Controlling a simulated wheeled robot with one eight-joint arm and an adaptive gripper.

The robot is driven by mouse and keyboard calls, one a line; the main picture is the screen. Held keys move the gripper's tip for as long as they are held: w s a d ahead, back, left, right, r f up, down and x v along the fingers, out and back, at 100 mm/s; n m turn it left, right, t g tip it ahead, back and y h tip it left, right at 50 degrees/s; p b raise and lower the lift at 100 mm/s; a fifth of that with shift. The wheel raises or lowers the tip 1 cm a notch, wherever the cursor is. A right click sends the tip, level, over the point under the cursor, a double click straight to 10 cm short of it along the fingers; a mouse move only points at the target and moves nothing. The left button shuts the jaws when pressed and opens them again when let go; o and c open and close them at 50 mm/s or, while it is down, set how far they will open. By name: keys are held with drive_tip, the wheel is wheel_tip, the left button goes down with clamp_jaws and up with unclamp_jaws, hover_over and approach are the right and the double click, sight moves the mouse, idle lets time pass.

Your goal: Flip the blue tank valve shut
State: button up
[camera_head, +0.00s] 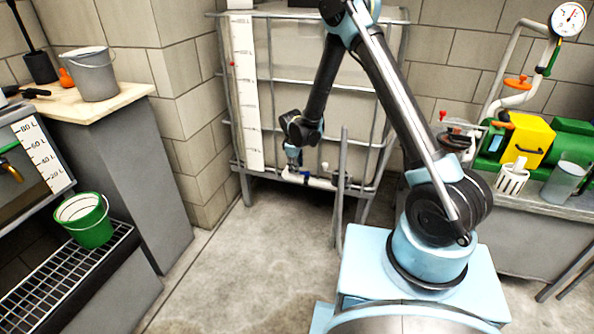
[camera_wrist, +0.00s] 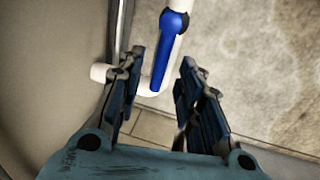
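The blue tank valve handle (camera_wrist: 167,55) shows in the wrist view as a long blue lever, wide at its round top and narrowing downward. It sits on a white pipe (camera_wrist: 181,4). My gripper (camera_wrist: 163,62) is open, with one dark finger on each side of the lever's lower part. Gaps show between the lever and both fingers; whether the fingers reach its depth I cannot tell. In the head view, my gripper (camera_head: 293,156) is low at the front of the tank (camera_head: 300,95), near the white pipe at its base. The blue lever is not clear there.
A metal post (camera_head: 341,190) stands just right of my gripper. A workbench (camera_head: 545,200) with a yellow and green machine is on the right. A green bucket (camera_head: 85,220) stands on a grate at left. The concrete floor (camera_head: 240,260) is clear between.

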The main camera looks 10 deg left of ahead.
drive_tip(key=shift+w+f, duration=0.15)
drive_tip(key=shift+f, duration=0.75)
clamp_jaws()
drive_tip(key=shift+d, duration=0.15)
drive_tip(key=shift+a, duration=0.2)
